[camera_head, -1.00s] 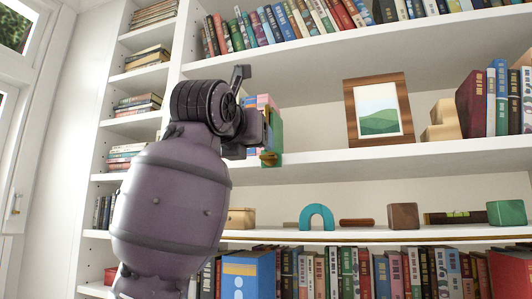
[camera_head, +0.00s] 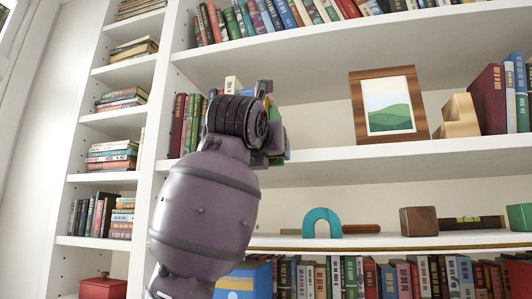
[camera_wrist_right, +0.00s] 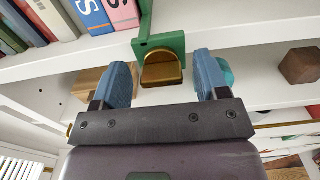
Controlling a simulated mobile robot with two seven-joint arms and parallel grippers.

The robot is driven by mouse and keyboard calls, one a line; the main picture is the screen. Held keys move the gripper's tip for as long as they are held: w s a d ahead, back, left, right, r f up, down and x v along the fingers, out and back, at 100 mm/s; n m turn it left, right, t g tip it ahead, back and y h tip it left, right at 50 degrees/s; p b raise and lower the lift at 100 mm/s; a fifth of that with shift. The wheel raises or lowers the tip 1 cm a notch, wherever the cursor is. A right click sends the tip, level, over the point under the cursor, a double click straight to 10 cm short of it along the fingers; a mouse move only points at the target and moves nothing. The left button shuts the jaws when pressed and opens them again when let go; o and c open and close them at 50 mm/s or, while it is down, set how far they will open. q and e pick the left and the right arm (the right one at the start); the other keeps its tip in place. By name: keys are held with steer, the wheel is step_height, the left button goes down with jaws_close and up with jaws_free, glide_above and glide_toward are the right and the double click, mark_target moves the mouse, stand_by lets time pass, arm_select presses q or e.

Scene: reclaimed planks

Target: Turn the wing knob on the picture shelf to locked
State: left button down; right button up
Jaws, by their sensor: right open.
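In the right wrist view the wing knob (camera_wrist_right: 162,72) is a rounded brass-coloured piece on the underside of a green bracket (camera_wrist_right: 148,43) at the shelf's front edge. My right gripper (camera_wrist_right: 162,62) is open, with one blue finger on each side of the knob and gaps to both. I cannot tell the knob's exact turn or any lock mark. In the head view my purple right arm rises in front of the shelves, and its gripper end (camera_head: 265,150) covers the knob. My left gripper is not in view.
Books stand beside the bracket on the middle shelf (camera_head: 340,160). A framed picture (camera_head: 388,104) and a wooden step-shaped block (camera_head: 459,117) stand further right. A teal arch (camera_head: 321,222) and a brown block (camera_head: 418,221) sit on the shelf below.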

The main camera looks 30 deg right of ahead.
steer(key=shift+s, duration=0.1)
steer(key=shift+c, duration=0.3)
steer(key=c, duration=0.9)
